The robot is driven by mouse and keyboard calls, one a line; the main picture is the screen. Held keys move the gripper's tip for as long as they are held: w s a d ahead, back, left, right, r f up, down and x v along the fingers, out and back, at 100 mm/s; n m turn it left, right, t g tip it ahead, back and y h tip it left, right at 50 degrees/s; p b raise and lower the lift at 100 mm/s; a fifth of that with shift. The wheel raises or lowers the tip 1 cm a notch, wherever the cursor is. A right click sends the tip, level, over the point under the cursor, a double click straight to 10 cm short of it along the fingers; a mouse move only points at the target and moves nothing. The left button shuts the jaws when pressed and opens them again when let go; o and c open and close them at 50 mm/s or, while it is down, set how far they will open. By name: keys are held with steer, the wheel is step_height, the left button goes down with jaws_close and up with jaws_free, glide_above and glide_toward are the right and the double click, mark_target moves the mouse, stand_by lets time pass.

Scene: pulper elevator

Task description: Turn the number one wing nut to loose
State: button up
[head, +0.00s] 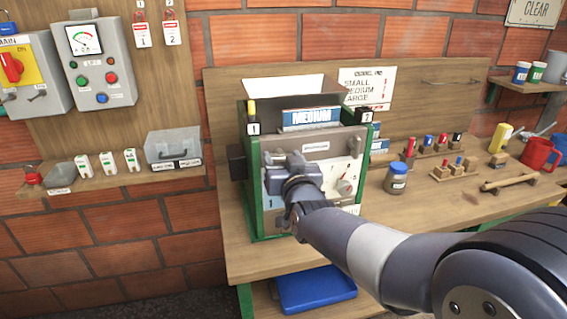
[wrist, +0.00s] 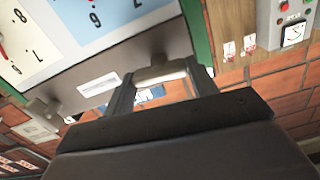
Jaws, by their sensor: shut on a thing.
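In the wrist view, which looks upside down, my gripper (wrist: 160,80) is shut on a pale wing nut (wrist: 160,73), on the number one side. Its wing lies roughly level across the picture between the fingers. A second, free wing nut (wrist: 42,108) shows to the left.
A dial with a red pointer (head: 345,186) is on the front face, right of my gripper. A jar with a blue lid (head: 396,180) stands on the bench to the right. Small parts on wooden stands (head: 455,170) are farther right. A blue tray (head: 315,288) lies below.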

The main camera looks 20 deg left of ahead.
steer(key=shift+n+b, duration=0.5)
steer(key=o, duration=1)
steer(key=shift+s, duration=0.1)
steer(key=b+v, duration=0.1)
steer(key=v, duration=0.9)
steer(key=shift+s+d+b, duration=0.15)
steer(key=shift+s+b, duration=0.15)
steer(key=shift+b, duration=0.1)
